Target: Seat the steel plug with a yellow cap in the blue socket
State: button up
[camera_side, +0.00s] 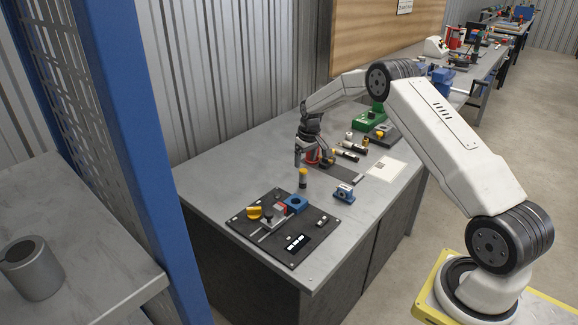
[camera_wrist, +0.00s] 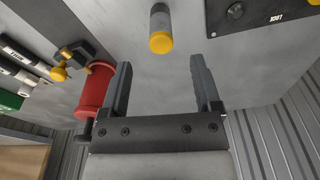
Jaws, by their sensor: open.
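A red cylinder (camera_wrist: 96,90) lies beside my left finger in the wrist view. The black panel (camera_side: 262,241) carries a yellow knob (camera_side: 255,212) and a slider. A small blue block (camera_side: 344,192) stands right of the plug. Several cylinders and a green device (camera_side: 371,119) lie behind.

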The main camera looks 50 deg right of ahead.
aim_at(304, 170)
jog(key=shift+w+f, duration=0.2)
jog(key=shift+f, duration=1.55)
jog(key=shift+w+f, duration=0.2)
jog(key=shift+f, duration=1.55)
grip_shut()
